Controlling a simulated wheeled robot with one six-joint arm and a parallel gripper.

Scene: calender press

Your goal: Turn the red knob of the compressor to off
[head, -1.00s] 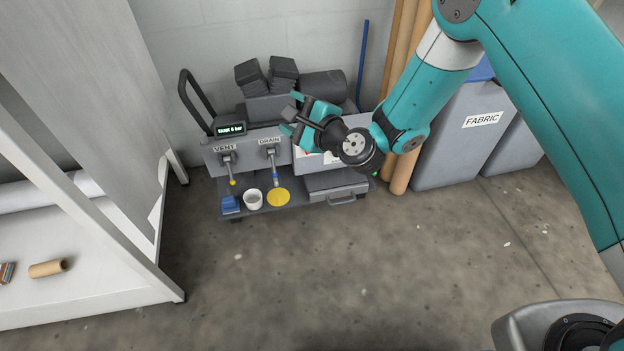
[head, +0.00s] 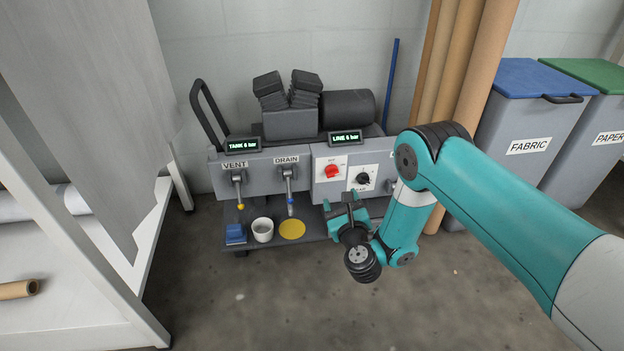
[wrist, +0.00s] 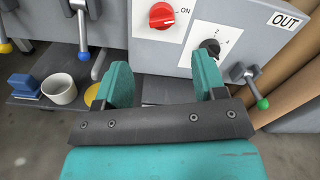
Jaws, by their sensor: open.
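The red knob (head: 332,170) sits on a white plate on the grey front panel of the compressor (head: 222,178), under the display reading "LINE 6 bar". In the wrist view the red knob (wrist: 161,15) is at the top centre, its white pointer line toward the "ON" label at its right. My gripper (head: 345,208) is open and empty, below the knob and apart from it. In the wrist view my gripper's two teal fingers (wrist: 160,85) point up toward the panel, the knob beyond and between them. The "OFF" label cannot be read.
A black knob (head: 363,179) sits right of the red one. VENT (head: 239,188) and DRAIN (head: 288,187) levers are at the left. A white cup (head: 262,230), blue block (head: 235,234) and yellow disc (head: 292,229) lie on the lower shelf. Cardboard tubes (head: 468,75) stand right.

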